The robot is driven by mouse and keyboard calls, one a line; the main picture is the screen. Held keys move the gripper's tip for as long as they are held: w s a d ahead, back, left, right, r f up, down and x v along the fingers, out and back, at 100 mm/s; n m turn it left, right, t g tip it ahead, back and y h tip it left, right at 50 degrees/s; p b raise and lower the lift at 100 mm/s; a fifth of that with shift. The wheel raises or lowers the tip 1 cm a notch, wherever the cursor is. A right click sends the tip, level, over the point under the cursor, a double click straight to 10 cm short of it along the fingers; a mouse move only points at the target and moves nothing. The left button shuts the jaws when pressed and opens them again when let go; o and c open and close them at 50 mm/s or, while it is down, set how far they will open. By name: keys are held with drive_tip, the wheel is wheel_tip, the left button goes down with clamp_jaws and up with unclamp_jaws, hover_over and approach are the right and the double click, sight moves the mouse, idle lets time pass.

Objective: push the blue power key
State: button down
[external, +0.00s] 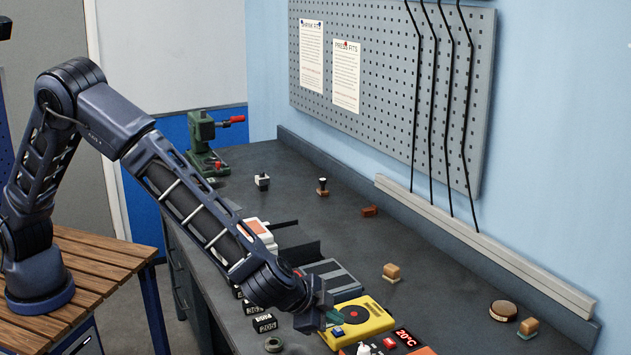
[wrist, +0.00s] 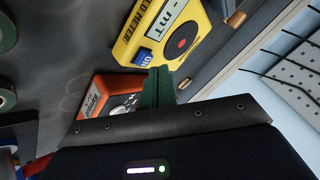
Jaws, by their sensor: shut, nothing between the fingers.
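The yellow field meter (external: 362,318) lies on the dark bench at the lower right of the external view. It fills the upper middle of the wrist view (wrist: 178,22), with a dark round dial and red centre. The blue power key (wrist: 143,57) is on its near corner; in the external view the key (external: 338,331) shows just beside my fingertips. My gripper (external: 326,317) is shut and empty. In the wrist view its green fingers (wrist: 158,85) point at the meter's edge close to the key. I cannot tell whether they touch it.
An orange-red device with a 20°C display (external: 405,338) stands right beside the meter. Black labelled blocks (external: 264,323) and a green ring (external: 273,344) lie to the left. A grey tray (external: 335,280) is behind the meter.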

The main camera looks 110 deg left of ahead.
drive_tip(key=shift+r, duration=0.1)
drive_tip(key=shift+r, duration=2.95)
drive_tip(key=shift+r, duration=0.1)
drive_tip(key=s+a+r+n+g+h, duration=0.1)
drive_tip(key=s+r+h, duration=0.1)
drive_tip(key=s+r, duration=0.9)
drive_tip(key=s+a+r+g+h, duration=0.1)
drive_tip(key=s+r, duration=0.7)
drive_tip(key=s, duration=0.8)
drive_tip(key=s+d+h, duration=0.1)
drive_tip(key=s+d, duration=0.1)
drive_tip(key=s, duration=0.8)
drive_tip(key=s+d+m+h, duration=0.1)
drive_tip(key=s+d, duration=0.2)
drive_tip(key=s, duration=0.8)
drive_tip(key=s+d+m+h, duration=0.1)
drive_tip(key=s+d+h, duration=0.1)
drive_tip(key=s, duration=0.9)
drive_tip(key=shift+s+d+r+t, duration=0.15)
drive_tip(key=shift+d+r+t, duration=0.1)
drive_tip(key=shift+t, duration=0.15)
